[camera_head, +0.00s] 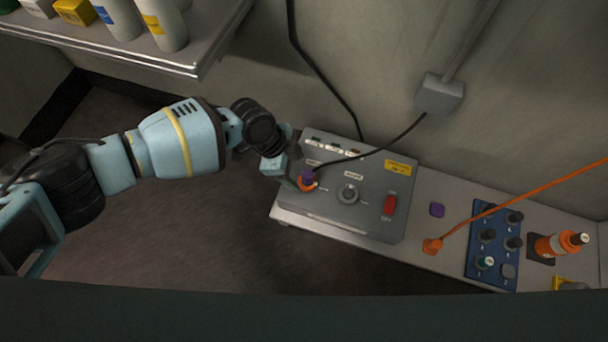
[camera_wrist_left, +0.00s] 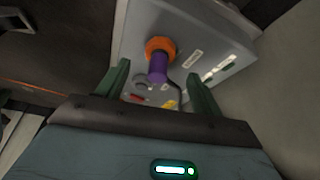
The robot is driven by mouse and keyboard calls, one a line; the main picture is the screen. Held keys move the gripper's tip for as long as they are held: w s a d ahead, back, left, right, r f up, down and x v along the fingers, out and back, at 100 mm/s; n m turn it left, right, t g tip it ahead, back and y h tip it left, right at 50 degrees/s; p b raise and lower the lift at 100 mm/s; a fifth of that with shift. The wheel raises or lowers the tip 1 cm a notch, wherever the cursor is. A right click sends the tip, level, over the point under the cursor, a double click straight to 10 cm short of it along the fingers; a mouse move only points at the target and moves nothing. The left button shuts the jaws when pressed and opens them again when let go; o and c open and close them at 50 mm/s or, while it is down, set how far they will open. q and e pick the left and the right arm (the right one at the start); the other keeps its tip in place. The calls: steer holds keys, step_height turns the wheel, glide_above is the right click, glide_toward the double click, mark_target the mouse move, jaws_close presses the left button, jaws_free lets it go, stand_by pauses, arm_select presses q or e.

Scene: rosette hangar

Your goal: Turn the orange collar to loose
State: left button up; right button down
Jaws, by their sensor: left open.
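The orange collar (camera_head: 307,183) sits on the front left of a grey control box, with a purple plug (camera_head: 308,174) standing in it and a black cable running from the plug. In the left wrist view the orange collar (camera_wrist_left: 160,46) is a faceted ring around the base of the purple plug (camera_wrist_left: 158,68). My left gripper (camera_head: 292,178) is close to the collar at its left side. In the wrist view its two green fingers (camera_wrist_left: 161,88) are apart, with the plug showing between and beyond them, and nothing is gripped. My right gripper is not in view.
The grey box (camera_head: 336,215) carries a round knob (camera_head: 348,193) and a red switch (camera_head: 389,206). To the right on the bench lie an orange cable plug (camera_head: 432,246), a blue knob panel (camera_head: 480,262) and an orange cylinder (camera_head: 556,245). A shelf (camera_head: 190,63) with bottles stands upper left.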

mark_target(303, 178)
arm_select(q)
steer(key=b+x, duration=0.2)
steer(key=x, duration=0.3)
steer(key=shift+f, duration=0.1)
steer(key=shift+d+f+b, duration=0.2)
steer(key=shift+f+b, duration=0.1)
steer(key=shift+f, duration=0.15)
steer(key=c, duration=1)
